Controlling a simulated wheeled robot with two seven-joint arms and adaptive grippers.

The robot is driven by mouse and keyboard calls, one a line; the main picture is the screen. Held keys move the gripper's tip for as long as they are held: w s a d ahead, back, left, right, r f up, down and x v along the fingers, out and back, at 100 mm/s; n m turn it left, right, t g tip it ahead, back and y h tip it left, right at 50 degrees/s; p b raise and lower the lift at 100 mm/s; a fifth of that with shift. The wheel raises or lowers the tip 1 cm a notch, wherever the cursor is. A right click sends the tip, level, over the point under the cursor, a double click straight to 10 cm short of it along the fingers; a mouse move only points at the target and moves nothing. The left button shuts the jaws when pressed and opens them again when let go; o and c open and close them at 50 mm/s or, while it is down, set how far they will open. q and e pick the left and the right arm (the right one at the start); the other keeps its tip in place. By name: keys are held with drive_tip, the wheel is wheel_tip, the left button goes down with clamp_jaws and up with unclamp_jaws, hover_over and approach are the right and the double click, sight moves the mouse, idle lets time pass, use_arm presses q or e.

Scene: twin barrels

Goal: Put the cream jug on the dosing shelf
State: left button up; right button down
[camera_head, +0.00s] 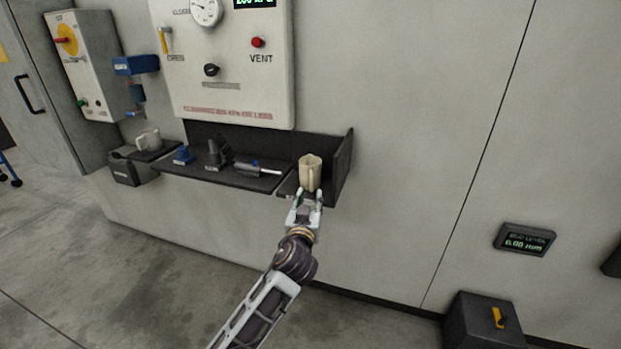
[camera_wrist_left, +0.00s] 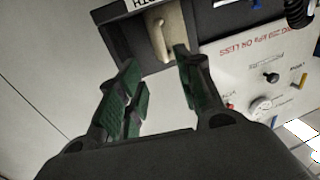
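The cream jug (camera_head: 310,172) stands upright in the right-hand bay of the dark wall shelf (camera_head: 220,176), beside a dark upright side panel. In the left wrist view the jug (camera_wrist_left: 164,36) shows its handle, just beyond my fingertips. My left gripper (camera_head: 304,196) is at the front edge of that bay, close to the jug. Its green-padded fingers (camera_wrist_left: 158,78) are apart with nothing between them; whether a tip touches the jug is unclear. Which shelf is the dosing shelf is not readable here. My right gripper is out of view.
A blue funnel-like piece (camera_head: 183,155), dark grey fittings (camera_head: 216,155) and a white-and-blue tool (camera_head: 258,168) stand left of the jug. A pale mug (camera_head: 149,139) sits on a small ledge farther left, below a blue valve (camera_head: 136,65). A gauge panel (camera_head: 228,75) hangs above.

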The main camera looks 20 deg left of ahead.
sight(312, 182)
use_arm(q)
drive_tip(key=shift+w+a, duration=0.25)
drive_tip(key=shift+w, duration=1.1)
drive_tip(key=shift+w+a, duration=0.2)
drive_tip(key=shift+w, duration=1.1)
drive_tip(key=shift+w, duration=0.1)
drive_tip(key=shift+w+a+r, duration=0.1)
drive_tip(key=shift+w+a, duration=0.2)
drive_tip(key=shift+w, duration=0.4)
drive_tip(key=shift+w+a, duration=0.25)
drive_tip(key=shift+w, duration=0.4)
drive_tip(key=shift+w+a, duration=0.1)
drive_tip(key=shift+w, duration=1)
clamp_jaws()
